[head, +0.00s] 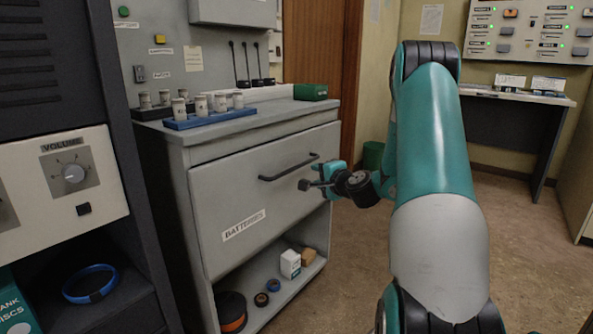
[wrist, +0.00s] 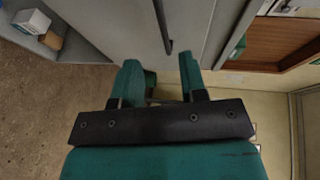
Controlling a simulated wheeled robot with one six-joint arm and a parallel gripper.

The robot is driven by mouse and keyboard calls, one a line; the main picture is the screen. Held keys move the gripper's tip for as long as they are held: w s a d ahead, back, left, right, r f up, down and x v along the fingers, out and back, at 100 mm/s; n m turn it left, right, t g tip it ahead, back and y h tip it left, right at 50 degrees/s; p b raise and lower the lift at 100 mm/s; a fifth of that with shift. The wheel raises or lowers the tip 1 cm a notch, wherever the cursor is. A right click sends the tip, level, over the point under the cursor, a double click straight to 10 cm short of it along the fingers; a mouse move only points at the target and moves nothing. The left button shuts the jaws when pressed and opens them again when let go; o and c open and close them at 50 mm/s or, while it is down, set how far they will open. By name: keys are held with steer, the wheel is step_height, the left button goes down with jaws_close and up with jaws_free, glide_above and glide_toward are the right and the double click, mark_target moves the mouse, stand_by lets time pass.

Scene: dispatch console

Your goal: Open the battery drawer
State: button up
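The battery drawer (head: 240,185) is a grey front labelled "BATTERIES" in a grey cabinet, and it looks shut. Its black bar handle (head: 289,168) runs across the upper part of the front. My gripper (head: 312,184) is in front of the drawer, just below and right of the handle's right end. In the wrist view my gripper (wrist: 160,68) has its two teal fingers apart with nothing between them. The handle (wrist: 164,28) shows ahead of the fingertips, roughly in line with the gap. I see no contact between gripper and handle.
The cabinet top holds a blue tray (head: 213,121) with several battery-like cylinders and a green box (head: 310,92). An open shelf below the drawer holds a white box (head: 290,263) and rolls of tape. A dark rack (head: 55,50) stands at left.

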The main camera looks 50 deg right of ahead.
mark_target(298, 167)
steer(key=x, duration=1.3)
steer(key=shift+w+f, duration=0.1)
steer(key=shift+w, duration=0.3)
jaws_close()
